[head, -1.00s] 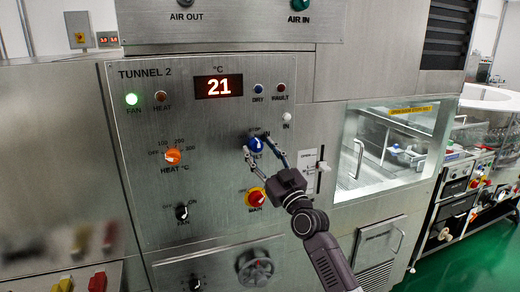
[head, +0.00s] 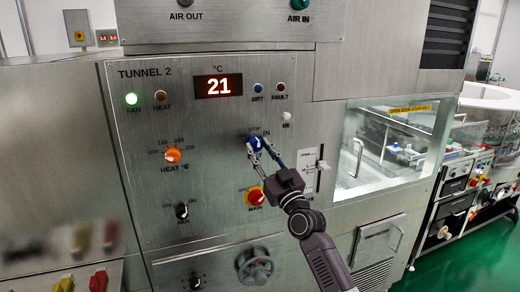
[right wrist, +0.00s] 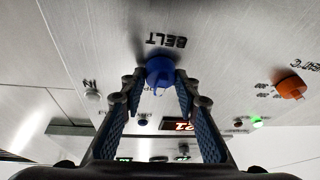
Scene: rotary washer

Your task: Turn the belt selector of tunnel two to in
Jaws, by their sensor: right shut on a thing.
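The Tunnel 2 panel (head: 150,105) has a blue belt selector knob (head: 254,142) at its middle right, with STOP and IN lettering just above it. My right gripper (head: 262,149) reaches up from the lower right with its two fingers closed on the knob's sides. In the right wrist view the blue knob (right wrist: 160,70) sits between the fingertips (right wrist: 157,84), beside the upside-down word BELT. The knob's exact pointing direction is hard to tell. The white IN lamp (head: 286,115) looks unlit. My left gripper is not in view.
An orange heat knob (head: 173,156) and a black fan knob (head: 182,212) are to the left. A handwheel (head: 255,267) is below, and a slide switch (head: 322,166) is to the right.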

